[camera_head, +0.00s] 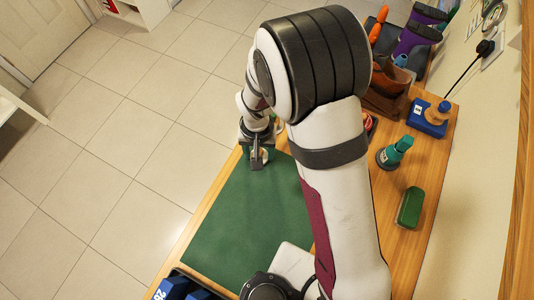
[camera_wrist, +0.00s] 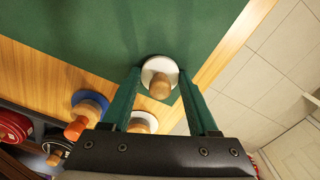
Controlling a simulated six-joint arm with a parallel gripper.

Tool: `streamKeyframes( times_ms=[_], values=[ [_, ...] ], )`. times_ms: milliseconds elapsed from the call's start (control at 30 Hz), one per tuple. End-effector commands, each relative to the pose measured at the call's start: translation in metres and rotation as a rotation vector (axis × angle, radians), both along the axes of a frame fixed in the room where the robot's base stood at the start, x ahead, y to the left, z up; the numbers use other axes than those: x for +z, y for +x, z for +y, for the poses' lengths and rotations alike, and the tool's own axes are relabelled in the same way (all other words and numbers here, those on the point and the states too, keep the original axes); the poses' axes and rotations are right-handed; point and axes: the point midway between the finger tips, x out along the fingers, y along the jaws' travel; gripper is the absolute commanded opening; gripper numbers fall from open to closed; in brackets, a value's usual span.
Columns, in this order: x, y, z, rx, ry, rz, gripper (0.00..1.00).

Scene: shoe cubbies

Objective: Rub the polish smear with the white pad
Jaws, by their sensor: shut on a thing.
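In the wrist view a white round pad (camera_wrist: 150,66) with a wooden knob lies between the tips of my gripper (camera_wrist: 160,82). The green fingers are shut on its knob. In the head view my gripper (camera_head: 257,164) is low over the far end of the green mat (camera_head: 235,220); the pad is mostly hidden there. The mat also shows in the wrist view (camera_wrist: 90,30) just beyond the pad. I cannot tell whether the pad touches the mat. I make out no polish smear; my arm covers part of the mat.
In the wrist view a second pale round with a wooden knob (camera_wrist: 143,121) and a blue one with an orange knob (camera_wrist: 85,110) stand nearby. A teal-topped item (camera_head: 396,152), green brush (camera_head: 410,208) and blue block (camera_head: 428,117) stand on the wood at right. The mat's near left is clear.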

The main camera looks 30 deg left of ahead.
Motion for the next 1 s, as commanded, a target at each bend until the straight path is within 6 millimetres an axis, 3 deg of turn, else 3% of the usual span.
streamKeyframes(
  times_ms=[267, 400, 1000],
  values=[
    [0.001, 0.0, 0.024, 0.0, 0.001, -0.001, 0.08],
    [0.024, 0.0, 0.023, 0.001, 0.002, -0.002, 0.08],
    [0.076, 0.0, 0.023, -0.001, 0.003, -0.002, 0.08]
  ],
)
